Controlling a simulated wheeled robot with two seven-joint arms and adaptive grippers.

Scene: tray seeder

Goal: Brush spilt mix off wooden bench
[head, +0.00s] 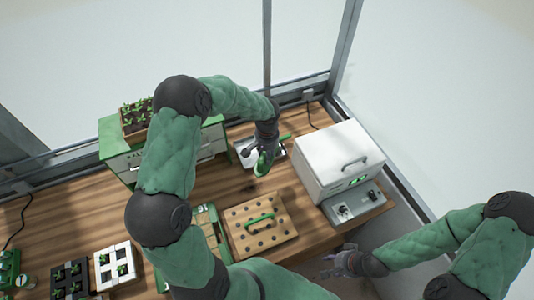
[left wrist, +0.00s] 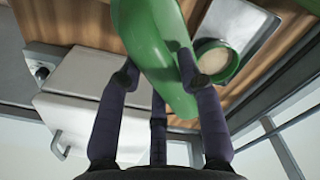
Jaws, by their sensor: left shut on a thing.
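My left gripper (head: 266,146) is over the back middle of the wooden bench (head: 198,185), beside a metal tray (head: 241,145). It is shut on a smooth green tool (left wrist: 150,35), which also shows in the head view (head: 264,163). The tool's working end is out of the left wrist view, so I cannot tell if it is a brush. In the left wrist view my left gripper's fingers (left wrist: 156,68) close around it. My right gripper (head: 340,264) is low beyond the bench's right front edge; its finger gap is unclear. I cannot make out spilt mix.
A white box machine (head: 335,155) stands right of the left gripper. A pegboard-like wooden block (head: 240,212) with a green handle lies in front. A green round cup of pale material (left wrist: 216,62) sits on the tray. Seedling trays (head: 115,262) fill the left front.

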